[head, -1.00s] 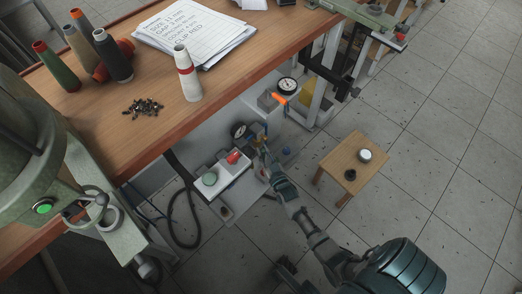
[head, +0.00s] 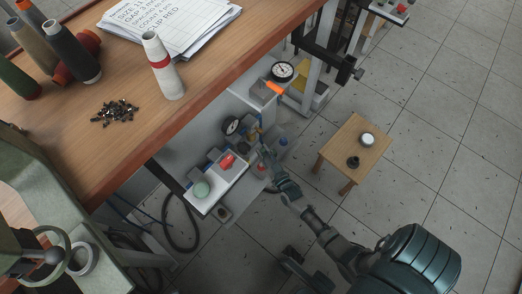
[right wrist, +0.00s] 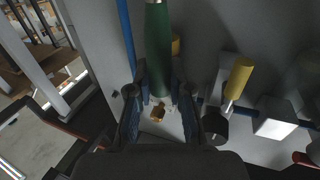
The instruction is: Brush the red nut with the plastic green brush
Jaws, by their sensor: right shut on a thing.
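My right gripper (head: 266,152) reaches down beside the fittings under the workbench. In the right wrist view its two fingers (right wrist: 160,112) are shut on a long green piece (right wrist: 158,50), which looks like the green brush. Its far end runs out of the top of that view. In the head view the brush is too small to make out. A red part (head: 227,161) lies on the white box, left of the gripper. A smaller red spot (head: 261,167) shows close to the gripper. I cannot tell which is the red nut.
A white box with a pale green knob (head: 201,189) stands left of the gripper. The workbench (head: 140,150) overhangs at upper left. A small wooden stool (head: 365,140) stands right; floor beyond is clear.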

